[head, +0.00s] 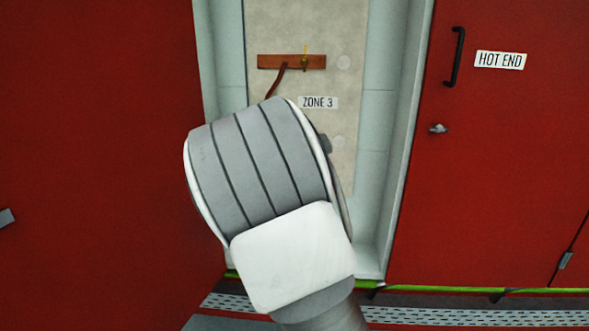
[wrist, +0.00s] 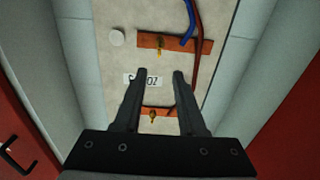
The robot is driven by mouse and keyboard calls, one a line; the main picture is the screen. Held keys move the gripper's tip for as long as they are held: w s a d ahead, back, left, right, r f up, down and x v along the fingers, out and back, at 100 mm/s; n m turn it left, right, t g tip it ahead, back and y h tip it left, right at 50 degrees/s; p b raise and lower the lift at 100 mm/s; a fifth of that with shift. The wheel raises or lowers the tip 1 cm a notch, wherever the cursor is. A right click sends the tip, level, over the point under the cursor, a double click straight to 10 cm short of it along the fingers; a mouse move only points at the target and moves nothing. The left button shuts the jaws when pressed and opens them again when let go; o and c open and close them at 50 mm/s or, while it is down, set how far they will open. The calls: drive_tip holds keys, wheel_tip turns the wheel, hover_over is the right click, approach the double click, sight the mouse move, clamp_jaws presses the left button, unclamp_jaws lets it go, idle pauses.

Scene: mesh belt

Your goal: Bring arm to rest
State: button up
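My arm, white and grey, fills the middle of the head view and hides the lower part of a recessed panel (head: 350,30). My gripper is out of sight in the head view. In the wrist view my gripper (wrist: 161,73) points at the panel with its two dark fingers apart and nothing between them. Behind the fingers is the ZONE 3 label (wrist: 140,80), partly covered by the left finger. I cannot tell how far the fingertips are from the panel.
A copper bar (head: 275,61) with a brass fitting and a reddish cable is on the panel. The wrist view shows two such bars and a blue cable (wrist: 187,12). Red doors flank the recess; the right one has a black handle (head: 455,57) and a HOT END sign (head: 500,60).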

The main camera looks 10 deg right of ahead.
drive_tip(key=s+a+n+g+y, duration=0.1)
drive_tip(key=s+n+g+y, duration=0.35)
drive_tip(key=s, duration=1.55)
drive_tip(key=s+a+m+g+y, duration=0.15)
drive_tip(key=s+g, duration=0.55)
drive_tip(key=s, duration=1.4)
wheel_tip(320, 180, up, 24)
drive_tip(key=p, duration=2.3)
drive_tip(key=shift+w+a+f+p, duration=0.2)
drive_tip(key=shift+w+p, duration=0.1)
drive_tip(key=shift+w, duration=0.15)
